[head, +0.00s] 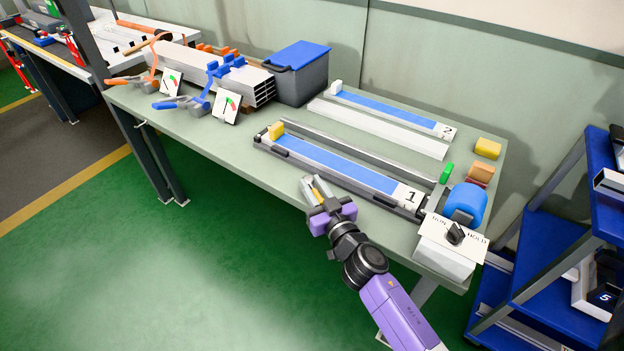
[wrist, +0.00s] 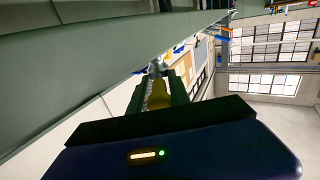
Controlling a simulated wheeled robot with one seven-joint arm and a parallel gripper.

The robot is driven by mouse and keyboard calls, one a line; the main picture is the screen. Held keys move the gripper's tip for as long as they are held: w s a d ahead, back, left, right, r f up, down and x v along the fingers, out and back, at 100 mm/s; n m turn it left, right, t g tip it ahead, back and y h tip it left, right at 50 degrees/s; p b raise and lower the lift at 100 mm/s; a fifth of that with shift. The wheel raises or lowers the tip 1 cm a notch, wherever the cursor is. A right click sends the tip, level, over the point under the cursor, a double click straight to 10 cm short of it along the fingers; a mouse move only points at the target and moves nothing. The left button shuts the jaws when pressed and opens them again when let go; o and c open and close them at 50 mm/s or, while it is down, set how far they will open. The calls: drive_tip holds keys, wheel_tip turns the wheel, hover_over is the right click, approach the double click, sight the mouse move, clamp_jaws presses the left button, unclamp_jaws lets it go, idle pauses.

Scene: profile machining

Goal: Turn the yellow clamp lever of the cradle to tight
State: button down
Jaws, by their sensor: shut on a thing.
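My gripper (head: 314,184) is at the front edge of the bench, just in front of the long cradle marked 1. It is shut on a yellow piece (head: 322,189), which looks like the clamp lever; the wrist view shows yellow between the fingers (wrist: 158,94). The cradle (head: 343,184) has a dark frame, a blue strip and a "1" plate at its right end. Whether the lever joins the cradle is hidden by my gripper, and its tight mark cannot be made out. A yellow block (head: 276,130) sits at the cradle's left end.
Cradle 2 (head: 395,112) lies behind. A lidded grey bin (head: 299,82) and stacked profiles (head: 215,72) are left. A blue cart (head: 545,240) stands right. The green floor in front is clear.

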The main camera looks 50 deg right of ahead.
drive_tip(key=shift+d+r+n+t+y+p, duration=0.1)
drive_tip(key=shift+n+t+y+p, duration=0.3)
drive_tip(key=shift+n+y+p, duration=0.9)
drive_tip(key=shift+s+d+f+m+p, duration=0.15)
drive_tip(key=shift+m+p, duration=0.25)
drive_tip(key=shift+p, duration=0.5)
drive_tip(key=c, duration=1.4)
unclamp_jaws()
drive_tip(key=shift+f, duration=0.1)
drive_tip(key=shift+b+v, duration=0.9)
drive_tip(key=shift+v, duration=2.95)
